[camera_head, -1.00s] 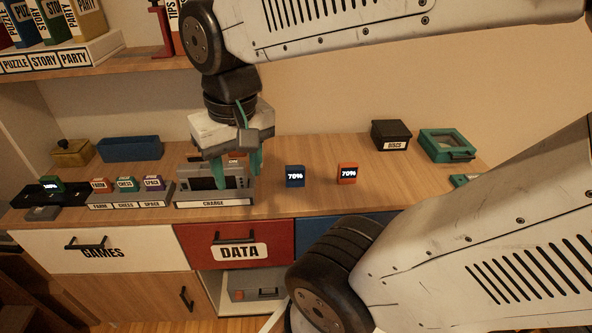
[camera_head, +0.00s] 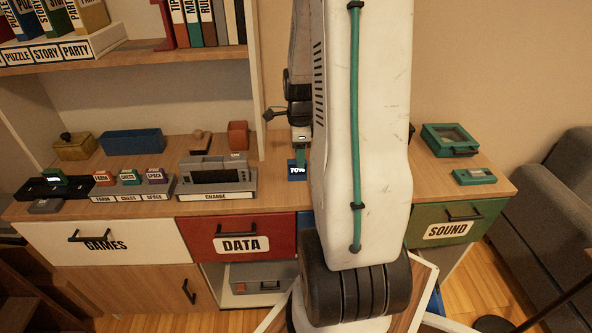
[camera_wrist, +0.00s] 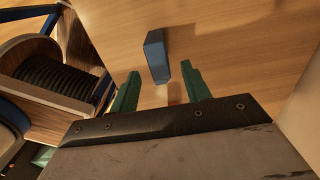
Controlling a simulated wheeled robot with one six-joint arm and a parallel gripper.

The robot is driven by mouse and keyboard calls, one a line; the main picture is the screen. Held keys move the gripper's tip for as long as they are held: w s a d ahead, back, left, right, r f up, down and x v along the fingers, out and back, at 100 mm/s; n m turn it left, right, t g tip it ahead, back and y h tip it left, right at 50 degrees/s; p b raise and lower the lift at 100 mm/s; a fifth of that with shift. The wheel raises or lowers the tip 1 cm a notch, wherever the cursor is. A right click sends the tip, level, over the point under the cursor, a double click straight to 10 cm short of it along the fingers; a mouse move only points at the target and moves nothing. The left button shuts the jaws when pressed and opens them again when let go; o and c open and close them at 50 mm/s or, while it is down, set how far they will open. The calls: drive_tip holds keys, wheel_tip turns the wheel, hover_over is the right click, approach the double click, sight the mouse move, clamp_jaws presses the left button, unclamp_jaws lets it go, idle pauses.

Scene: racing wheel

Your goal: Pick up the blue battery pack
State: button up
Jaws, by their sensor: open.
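The blue battery pack (camera_head: 296,171) stands on the wooden cabinet top, right of the charger, its white display partly covered. My gripper (camera_head: 301,156) is just above or behind it, mostly hidden by my arm. In the wrist view the blue pack (camera_wrist: 156,57) shows just ahead of the gap between the two green fingers. My gripper (camera_wrist: 160,70) is open and empty there, one finger on each side of the pack's near end. I cannot tell whether a finger touches it.
The grey charger (camera_head: 216,178) stands left of the pack. Small cartridges (camera_head: 129,178) sit further left. A green box (camera_head: 449,139) and a green cartridge (camera_head: 474,176) are at the right. My arm hides the top between. An upright shelf panel (camera_head: 258,80) rises behind.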

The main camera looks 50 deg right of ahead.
sight(297, 170)
drive_tip(key=f, duration=0.6)
drive_tip(key=shift+w+a, duration=0.25)
drive_tip(key=shift+w, duration=0.05)
clamp_jaws()
